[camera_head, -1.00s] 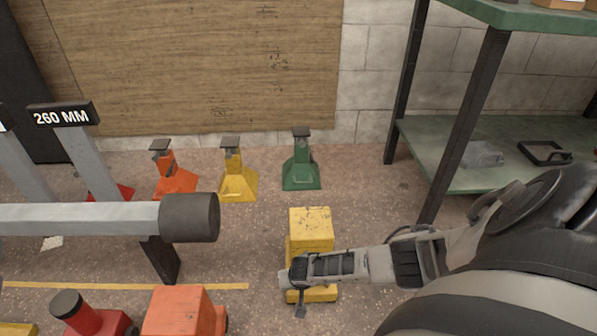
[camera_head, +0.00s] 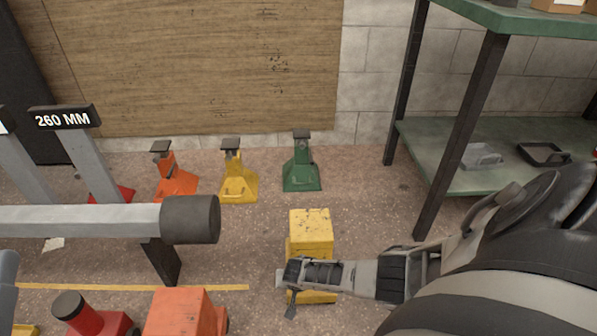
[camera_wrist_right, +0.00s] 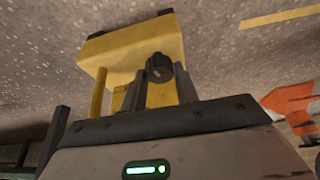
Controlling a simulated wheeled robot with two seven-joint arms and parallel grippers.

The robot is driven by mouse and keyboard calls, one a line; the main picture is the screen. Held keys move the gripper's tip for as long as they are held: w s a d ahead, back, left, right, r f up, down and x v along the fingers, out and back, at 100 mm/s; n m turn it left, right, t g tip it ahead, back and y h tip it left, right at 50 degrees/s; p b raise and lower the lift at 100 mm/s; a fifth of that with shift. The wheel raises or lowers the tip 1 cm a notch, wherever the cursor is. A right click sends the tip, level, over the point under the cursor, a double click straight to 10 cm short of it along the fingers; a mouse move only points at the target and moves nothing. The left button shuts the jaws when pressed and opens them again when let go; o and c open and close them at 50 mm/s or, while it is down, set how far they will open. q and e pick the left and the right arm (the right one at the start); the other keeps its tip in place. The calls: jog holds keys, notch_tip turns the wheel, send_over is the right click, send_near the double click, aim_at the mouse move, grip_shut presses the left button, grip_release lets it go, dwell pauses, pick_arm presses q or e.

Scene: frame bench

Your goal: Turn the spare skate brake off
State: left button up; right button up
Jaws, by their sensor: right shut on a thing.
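The yellow skate (camera_head: 311,222) is a block-shaped unit on the floor, right of the grey beam in the head view. It also shows in the wrist view (camera_wrist_right: 135,45). My right gripper (camera_head: 290,274) reaches in from the right at its near side and hides part of its lower body. In the wrist view the right gripper (camera_wrist_right: 158,80) is shut on a small dark brake knob (camera_wrist_right: 159,67) in front of the yellow body. A thin dark piece hangs below the gripper in the head view. My left gripper is not in view.
A grey beam with a dark round end (camera_head: 190,219) crosses the left side. An orange block (camera_head: 178,312) stands at the front. Orange, yellow and green stands (camera_head: 301,165) line the wall. A green shelf (camera_head: 450,165) is at the right.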

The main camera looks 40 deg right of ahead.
jog(key=shift+w+m+h, duration=0.1)
jog(key=shift+m+h, duration=0.3)
jog(key=shift+m, duration=0.8)
jog(key=o, duration=1)
